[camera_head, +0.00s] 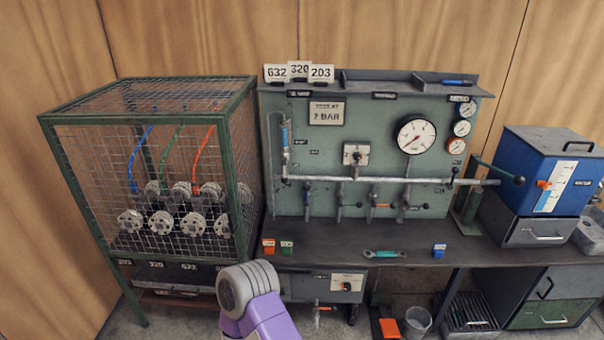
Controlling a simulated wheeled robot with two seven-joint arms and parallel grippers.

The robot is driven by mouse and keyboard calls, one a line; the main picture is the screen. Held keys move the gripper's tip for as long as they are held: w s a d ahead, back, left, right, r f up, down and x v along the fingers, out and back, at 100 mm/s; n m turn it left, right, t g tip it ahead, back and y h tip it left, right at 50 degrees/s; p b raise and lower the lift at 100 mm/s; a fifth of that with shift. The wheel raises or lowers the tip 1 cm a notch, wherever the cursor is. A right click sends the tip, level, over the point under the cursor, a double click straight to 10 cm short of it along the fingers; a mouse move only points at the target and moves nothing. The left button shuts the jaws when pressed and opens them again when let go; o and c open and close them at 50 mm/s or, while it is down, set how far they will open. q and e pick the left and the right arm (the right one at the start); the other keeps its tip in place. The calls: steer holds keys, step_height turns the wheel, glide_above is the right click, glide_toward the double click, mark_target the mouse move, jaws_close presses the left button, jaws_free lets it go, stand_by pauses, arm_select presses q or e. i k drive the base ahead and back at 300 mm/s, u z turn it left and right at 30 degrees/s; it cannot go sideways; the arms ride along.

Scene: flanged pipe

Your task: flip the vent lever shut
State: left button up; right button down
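A green-grey panel (365,113) stands at the back of the bench, with a pale horizontal pipe (400,180) across it. Several small valve levers hang below the pipe, one with a red part (380,205). A blue-handled fitting (285,135) is upright at the panel's left. A rod with a black ball knob (519,180) is at the pipe's right end. I cannot tell which of these is the vent lever, as labels are too small to read. A purple and grey arm link of mine shows at the bottom, below the bench edge; neither gripper is in view.
A green-framed mesh cage (150,170) with several round flanged fittings stands left. A large dial gauge (415,135) is on the panel. A green wrench (384,254) and small red, green and blue blocks lie on the bench. A blue box (548,165) stands right.

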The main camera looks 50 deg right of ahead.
mark_target(284, 180)
steer(key=z, duration=1.75)
steer(key=i, duration=0.8)
steer(key=u, duration=0.6)
steer(key=i, duration=0.4)
steer(key=u, duration=0.35)
